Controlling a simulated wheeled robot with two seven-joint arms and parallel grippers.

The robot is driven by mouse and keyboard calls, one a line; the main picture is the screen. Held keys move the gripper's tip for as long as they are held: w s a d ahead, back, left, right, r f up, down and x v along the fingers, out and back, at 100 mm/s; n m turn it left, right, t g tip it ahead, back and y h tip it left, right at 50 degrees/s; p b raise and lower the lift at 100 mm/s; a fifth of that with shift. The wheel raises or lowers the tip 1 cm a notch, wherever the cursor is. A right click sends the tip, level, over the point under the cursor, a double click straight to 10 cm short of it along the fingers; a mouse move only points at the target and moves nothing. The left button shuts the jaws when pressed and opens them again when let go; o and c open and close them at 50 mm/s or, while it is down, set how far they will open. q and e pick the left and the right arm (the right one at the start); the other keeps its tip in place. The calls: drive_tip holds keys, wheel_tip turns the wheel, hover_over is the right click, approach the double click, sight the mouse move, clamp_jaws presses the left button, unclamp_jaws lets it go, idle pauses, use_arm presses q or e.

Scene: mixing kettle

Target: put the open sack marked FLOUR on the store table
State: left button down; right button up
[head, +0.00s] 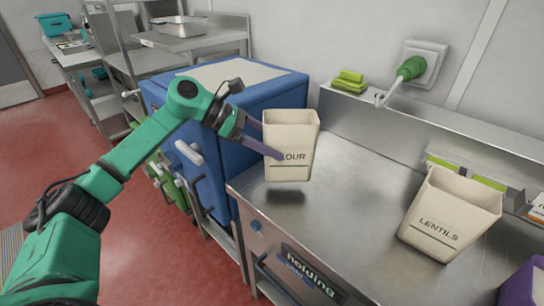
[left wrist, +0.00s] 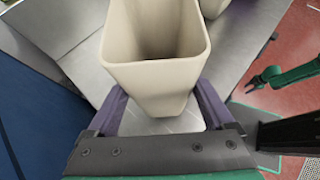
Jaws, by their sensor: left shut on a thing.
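The open sack marked FLOUR (head: 300,160) is cream-coloured and upright, its label partly covered by a purple finger. My left gripper (head: 265,140) is shut on it, with one finger across its front. In the left wrist view the sack (left wrist: 155,75) stands between the purple fingers, its open top dark inside. It hangs a little above the steel counter labelled "holding" (head: 345,215), with a shadow below it. No label in view names the store table. A green arm of mine shows at the right of the left wrist view; its jaws are too small to read.
A blue cabinet (head: 225,115) adjoins the counter at left. Steel tables (head: 195,40) stand at the back, one carrying a metal pan (head: 180,27). A plug and socket (head: 415,68) are on the wall. Mid-counter is clear.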

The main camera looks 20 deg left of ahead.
use_arm(q)
wheel_tip(320, 180, down, 4)
drive_tip(key=shift+a+f, duration=0.1)
drive_tip(key=shift+c, duration=0.5)
unclamp_jaws()
drive_tip(key=shift+f, duration=0.1)
drive_tip(key=shift+o, duration=0.5)
drive_tip(key=shift+r, duration=0.3)
drive_tip(key=b+v, duration=0.2)
drive_tip(key=v, duration=0.9)
drive_tip(key=shift+s+a+r, duration=0.15)
drive_tip(key=shift+s+a, duration=0.05)
drive_tip(key=shift+a, duration=0.15)
